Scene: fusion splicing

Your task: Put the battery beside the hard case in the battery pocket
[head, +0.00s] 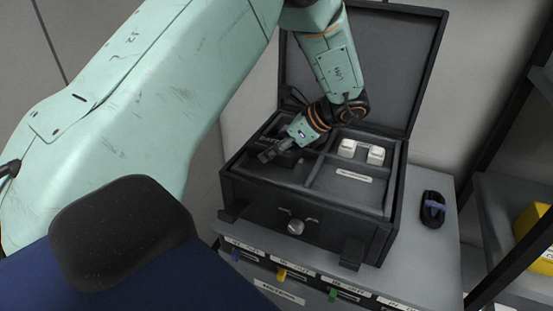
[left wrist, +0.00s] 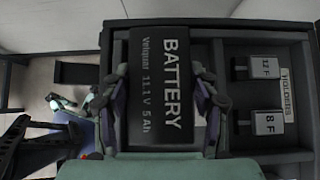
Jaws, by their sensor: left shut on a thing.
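My left gripper (head: 272,152) reaches down into the left compartment of the open black hard case (head: 262,202). In the left wrist view, its two fingers (left wrist: 164,110) are shut on the sides of the dark battery (left wrist: 160,72), marked "BATTERY Velquar 11.1 V 5 Ah". The battery is over or in that left compartment; I cannot tell whether it touches the floor. The gripper and the dark surroundings mostly hide it in the head view. The battery pocket's label is not visible. My right gripper is out of view.
The case's right compartment has two holders with white tops (head: 376,155) and a "HOLDERS" label (left wrist: 287,95). The raised lid (head: 385,60) stands behind. A small black object with a blue part (head: 433,209) lies right of the case on the grey cabinet top (head: 425,260).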

